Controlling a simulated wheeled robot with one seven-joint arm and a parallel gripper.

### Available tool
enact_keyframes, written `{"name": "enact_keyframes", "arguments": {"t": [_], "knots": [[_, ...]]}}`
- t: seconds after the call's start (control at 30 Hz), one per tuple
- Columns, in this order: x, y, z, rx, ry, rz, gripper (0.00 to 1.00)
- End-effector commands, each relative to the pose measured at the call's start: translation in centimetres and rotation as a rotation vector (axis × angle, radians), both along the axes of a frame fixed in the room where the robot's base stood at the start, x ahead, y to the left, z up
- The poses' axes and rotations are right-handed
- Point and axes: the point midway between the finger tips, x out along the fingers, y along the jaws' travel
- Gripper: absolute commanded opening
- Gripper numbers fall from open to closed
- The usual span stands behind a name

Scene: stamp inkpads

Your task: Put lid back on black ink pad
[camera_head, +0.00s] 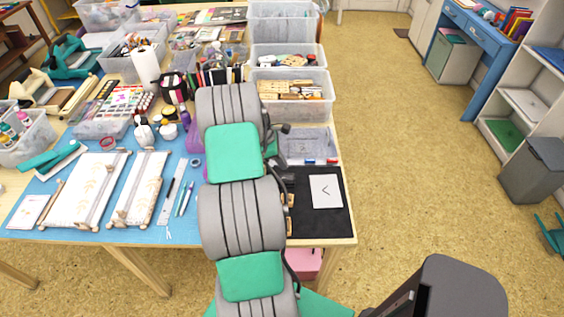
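I cannot pick out the black ink pad or its lid for certain in the head view. My grey and green arm runs up the middle of the picture and covers part of the table there. Small wooden pieces (290,200) show at the mat's left edge, partly covered by the arm.
A clear bin of wooden blocks (291,90) and a shallow clear tray (306,143) stand behind the mat. Wrapped cloth rolls (88,190) lie on the blue mat (190,231) at left. Floor (405,150) right of the table is open.

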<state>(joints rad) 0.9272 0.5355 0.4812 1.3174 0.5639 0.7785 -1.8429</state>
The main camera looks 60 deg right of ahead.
Motion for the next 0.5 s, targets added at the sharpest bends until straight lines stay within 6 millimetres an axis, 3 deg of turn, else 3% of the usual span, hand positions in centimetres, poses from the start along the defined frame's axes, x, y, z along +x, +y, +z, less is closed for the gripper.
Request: {"name": "enact_keyframes", "arguments": {"t": [0.5], "knots": [[-0.01, 0.01, -0.58, 0.000, 0.000, 0.000, 0.00]]}}
